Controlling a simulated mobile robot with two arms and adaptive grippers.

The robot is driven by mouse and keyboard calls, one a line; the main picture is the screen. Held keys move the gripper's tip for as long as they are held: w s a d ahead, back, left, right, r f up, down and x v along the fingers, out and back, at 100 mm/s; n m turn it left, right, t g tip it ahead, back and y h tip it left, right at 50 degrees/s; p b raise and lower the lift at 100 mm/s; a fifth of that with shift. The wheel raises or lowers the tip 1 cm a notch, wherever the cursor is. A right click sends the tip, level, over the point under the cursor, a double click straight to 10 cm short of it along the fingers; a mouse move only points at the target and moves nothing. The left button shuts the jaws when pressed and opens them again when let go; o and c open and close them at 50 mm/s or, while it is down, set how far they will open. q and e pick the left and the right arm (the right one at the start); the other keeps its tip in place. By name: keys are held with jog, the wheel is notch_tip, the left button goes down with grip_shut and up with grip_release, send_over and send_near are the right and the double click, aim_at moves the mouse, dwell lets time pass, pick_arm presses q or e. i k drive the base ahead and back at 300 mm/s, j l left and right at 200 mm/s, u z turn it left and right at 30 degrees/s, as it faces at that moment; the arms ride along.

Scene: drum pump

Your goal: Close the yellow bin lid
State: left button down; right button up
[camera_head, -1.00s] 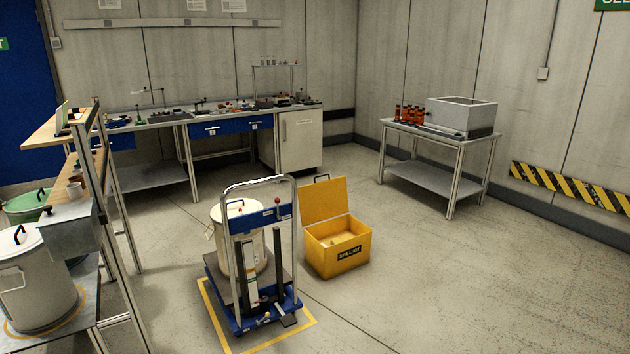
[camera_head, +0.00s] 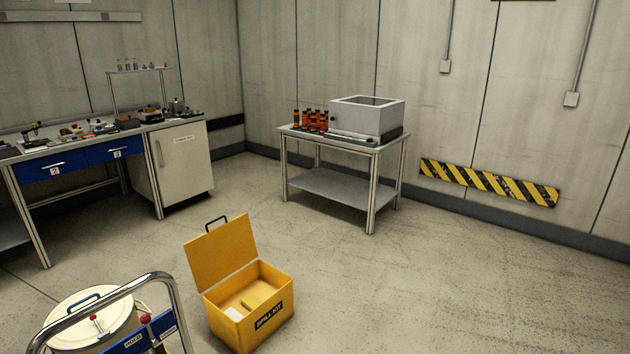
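The yellow bin (camera_head: 276,313) stands on the floor in the lower middle of the head view, with a dark "SPILL KIT" label on its front. Its lid (camera_head: 221,253) stands open, tilted up at the back left side, with a dark handle on its top edge. Inside the bin lie a yellow item and a white item. Neither of my grippers shows in the view.
A cart with a chrome handle (camera_head: 119,295) and a pale lidded drum (camera_head: 78,312) stands close to the bin's left. A workbench (camera_head: 88,142) is at the back left and a metal table (camera_head: 341,147) with a grey box behind. The floor right of the bin is clear.

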aim_at(215, 254)
jog(key=i+l, duration=0.1)
jog(key=i, duration=0.5)
jog(key=i+l+u, duration=0.1)
jog(key=i, duration=0.45)
jog(key=i+l, duration=0.2)
jog(key=i, duration=0.4)
